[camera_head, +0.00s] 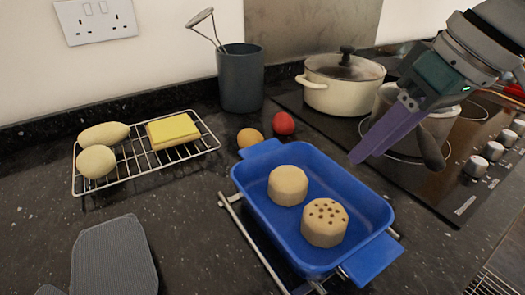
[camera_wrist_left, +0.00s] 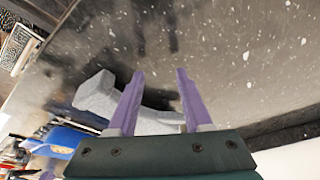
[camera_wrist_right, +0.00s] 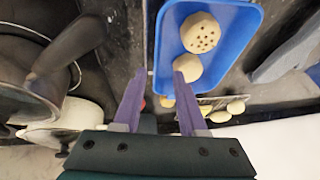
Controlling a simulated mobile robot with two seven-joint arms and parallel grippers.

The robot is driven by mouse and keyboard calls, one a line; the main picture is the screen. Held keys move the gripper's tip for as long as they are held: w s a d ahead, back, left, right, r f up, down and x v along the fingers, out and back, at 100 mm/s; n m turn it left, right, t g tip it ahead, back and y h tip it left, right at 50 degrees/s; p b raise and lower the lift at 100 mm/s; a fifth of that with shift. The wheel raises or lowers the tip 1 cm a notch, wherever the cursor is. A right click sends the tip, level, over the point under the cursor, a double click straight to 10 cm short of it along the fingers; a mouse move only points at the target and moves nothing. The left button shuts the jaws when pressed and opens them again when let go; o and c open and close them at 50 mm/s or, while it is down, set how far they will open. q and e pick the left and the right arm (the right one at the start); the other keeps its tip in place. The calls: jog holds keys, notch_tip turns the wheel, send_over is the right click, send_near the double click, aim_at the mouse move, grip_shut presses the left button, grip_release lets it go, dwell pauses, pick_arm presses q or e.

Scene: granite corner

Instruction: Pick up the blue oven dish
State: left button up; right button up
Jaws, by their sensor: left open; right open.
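The blue oven dish (camera_head: 355,241) stands on a metal rack on the dark counter, with a handle tab at each end. Two pale round pieces lie in it, a plain one (camera_head: 288,185) and one with dark dots (camera_head: 325,222). My right gripper (camera_head: 367,156) is open and empty, above the hob edge behind and right of the dish. In the right wrist view the dish (camera_wrist_right: 240,75) lies beyond the fingers (camera_wrist_right: 160,73), mostly to their right. My left gripper (camera_wrist_left: 159,76) is open, outside the head view; a grey object shows beyond and between its fingers.
A lidded cream pot (camera_head: 340,90) and a saucepan (camera_head: 440,118) stand on the hob beside my right gripper. An orange ball (camera_head: 249,138), a red ball (camera_head: 283,123) and a grey utensil pot (camera_head: 241,80) are behind the dish. A loaded wire rack (camera_head: 205,140) and a grey mitt-like piece (camera_head: 113,255) lie left.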

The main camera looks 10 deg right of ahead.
aim_at(345, 170)
jog(key=shift+x, duration=1.15)
jog(key=x, duration=0.3)
jog(key=b+x, duration=0.1)
jog(key=x, duration=0.1)
jog(key=shift+w+d+f, duration=0.25)
jog(key=shift+w, duration=0.1)
jog(key=shift+c, duration=0.3)
grip_shut()
jog(key=shift+r, duration=0.15)
